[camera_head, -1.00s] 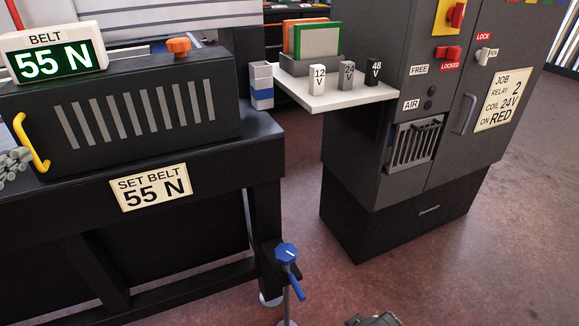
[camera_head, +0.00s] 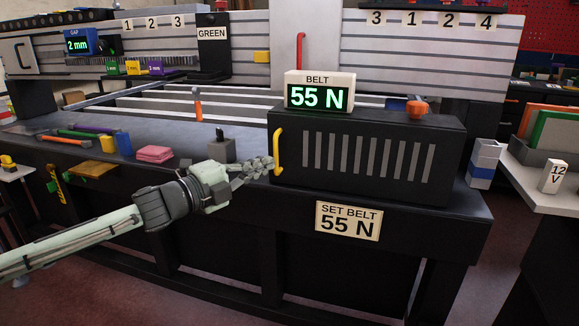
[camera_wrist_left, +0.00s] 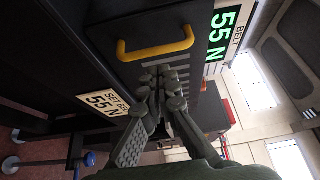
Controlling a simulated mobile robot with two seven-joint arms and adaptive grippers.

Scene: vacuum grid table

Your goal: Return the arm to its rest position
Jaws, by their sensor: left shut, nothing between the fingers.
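My left arm (camera_head: 90,235) reaches in from the left in the head view. Its gripper (camera_head: 262,166) is in front of the table, with its fingers just left of the yellow handle (camera_head: 278,152) of the dark vented cover. The fingers are shut and empty. In the left wrist view the gripper (camera_wrist_left: 162,82) points toward the cover, and the yellow handle (camera_wrist_left: 155,50) lies beyond the fingertips with no finger around it. Whether the fingertips touch the cover cannot be told. My right gripper is not in view.
The belt display (camera_head: 318,94) reads 55 N, matching the set-belt sign (camera_head: 348,222). A grey block (camera_head: 222,150), pink pads (camera_head: 155,154) and several tools lie on the table behind my arm. A white shelf (camera_head: 535,190) is at the right.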

